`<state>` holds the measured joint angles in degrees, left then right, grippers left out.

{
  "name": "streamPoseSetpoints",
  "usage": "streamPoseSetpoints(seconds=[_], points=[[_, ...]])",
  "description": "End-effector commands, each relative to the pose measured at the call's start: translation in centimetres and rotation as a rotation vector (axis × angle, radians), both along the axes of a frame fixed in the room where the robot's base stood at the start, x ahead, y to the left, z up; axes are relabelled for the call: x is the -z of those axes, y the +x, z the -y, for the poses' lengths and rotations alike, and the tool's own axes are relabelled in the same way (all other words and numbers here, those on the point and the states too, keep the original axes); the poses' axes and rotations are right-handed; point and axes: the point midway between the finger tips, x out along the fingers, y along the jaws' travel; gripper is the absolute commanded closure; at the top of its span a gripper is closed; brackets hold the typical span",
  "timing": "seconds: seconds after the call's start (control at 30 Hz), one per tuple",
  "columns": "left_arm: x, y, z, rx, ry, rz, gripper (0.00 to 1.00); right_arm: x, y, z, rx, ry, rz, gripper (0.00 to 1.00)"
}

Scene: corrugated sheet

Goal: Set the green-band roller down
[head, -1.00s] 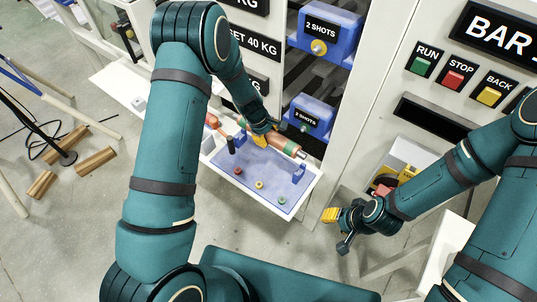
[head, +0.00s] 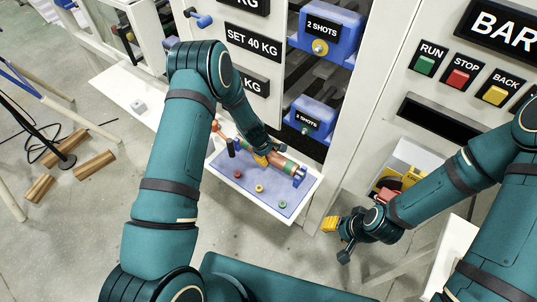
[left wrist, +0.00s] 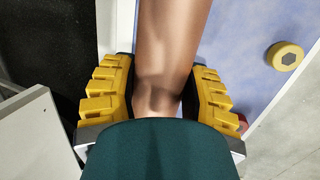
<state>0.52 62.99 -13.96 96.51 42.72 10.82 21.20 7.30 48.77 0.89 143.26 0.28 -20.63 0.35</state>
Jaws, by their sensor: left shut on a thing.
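The copper-coloured roller (head: 276,161) has a green band (head: 290,167) near its right end. It lies slantwise over the blue-matted shelf (head: 238,188), its right end at a blue support (head: 299,177). I cannot tell whether it touches the support. My left gripper (head: 262,159) is shut around the roller; in the left wrist view its yellow pads (left wrist: 155,95) sit on both sides of the roller (left wrist: 173,40). The band is not visible there. My right gripper (head: 337,239) is empty, with its fingers apart, right of the shelf.
Red, yellow and green knobs (head: 259,188) stand along the shelf's front edge. A dark peg with an orange top (head: 230,147) is near the roller's left end. A button panel (head: 458,77) is at the right.

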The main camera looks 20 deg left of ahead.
Motion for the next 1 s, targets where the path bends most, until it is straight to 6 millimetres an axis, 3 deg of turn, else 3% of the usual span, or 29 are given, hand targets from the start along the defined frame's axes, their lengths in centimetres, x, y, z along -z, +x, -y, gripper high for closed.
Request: streamPoseSetpoints(seconds=[0.27,0.3,0.37,0.77,1.0], points=[[0.1,0.1,0.1,0.001,-0.001,0.003,0.95,0.3,-0.1,0.0,-0.002,0.0,-0.002,0.53],[0.2,0.0,0.0,0.0,-0.001,0.0,0.42,0.2,-0.1,0.0,-0.002,0.0,-0.002,0.53],[0.1,0.0,0.0,0.0,-0.001,0.0,0.24,0.2,-0.1,0.0,-0.002,0.0,-0.002,0.53],[-0.3,0.0,0.0,0.001,-0.001,0.001,0.24,-0.2,0.0,0.0,0.0,0.0,0.0,0.53],[-4.2,-0.7,-0.9,0.001,-0.001,0.003,0.24,-0.8,0.2,0.0,0.004,-0.001,0.005,0.53]])
